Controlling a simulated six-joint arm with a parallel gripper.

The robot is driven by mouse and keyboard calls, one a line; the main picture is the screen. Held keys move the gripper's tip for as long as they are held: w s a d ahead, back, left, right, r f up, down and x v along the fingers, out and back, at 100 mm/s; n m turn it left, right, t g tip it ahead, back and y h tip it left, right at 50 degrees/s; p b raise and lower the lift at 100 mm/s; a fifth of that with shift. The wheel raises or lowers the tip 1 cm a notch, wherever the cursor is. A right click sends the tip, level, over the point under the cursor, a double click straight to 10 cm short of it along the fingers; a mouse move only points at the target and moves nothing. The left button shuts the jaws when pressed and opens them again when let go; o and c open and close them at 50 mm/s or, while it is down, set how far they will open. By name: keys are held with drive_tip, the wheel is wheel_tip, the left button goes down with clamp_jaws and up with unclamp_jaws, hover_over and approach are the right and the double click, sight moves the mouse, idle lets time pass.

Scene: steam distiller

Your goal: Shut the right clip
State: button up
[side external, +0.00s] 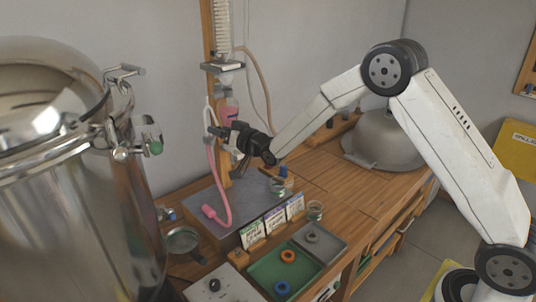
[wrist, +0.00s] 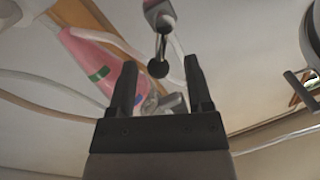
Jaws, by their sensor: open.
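The steel still (side external: 75,190) stands at the left of the side view, with a domed lid. I cannot tell which is the right clip, or whether either is shut. My gripper (side external: 217,131) is open and apart from the still, close to the wooden stand. In the wrist view, a metal lever with a black ball (wrist: 158,68) appears between my open fingers (wrist: 161,62); I cannot tell if it belongs to a clip.
A wooden stand (side external: 207,30) carries glassware. A pink tube (side external: 226,190) hangs to the grey board (side external: 195,213). A grey dome (side external: 375,140) is at the right. A pink vessel (wrist: 90,55) is near my fingers.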

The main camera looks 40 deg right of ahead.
drive_tip(key=shift+w, duration=0.3)
clamp_jaws()
drive_tip(key=shift+d+f+m, duration=0.15)
drive_tip(key=shift+f+m, duration=0.05)
drive_tip(key=shift+m, duration=0.45)
drive_tip(key=shift+d+f+m, duration=0.15)
drive_tip(key=shift+m, duration=0.5)
unclamp_jaws()
drive_tip(key=shift+s, duration=0.15)
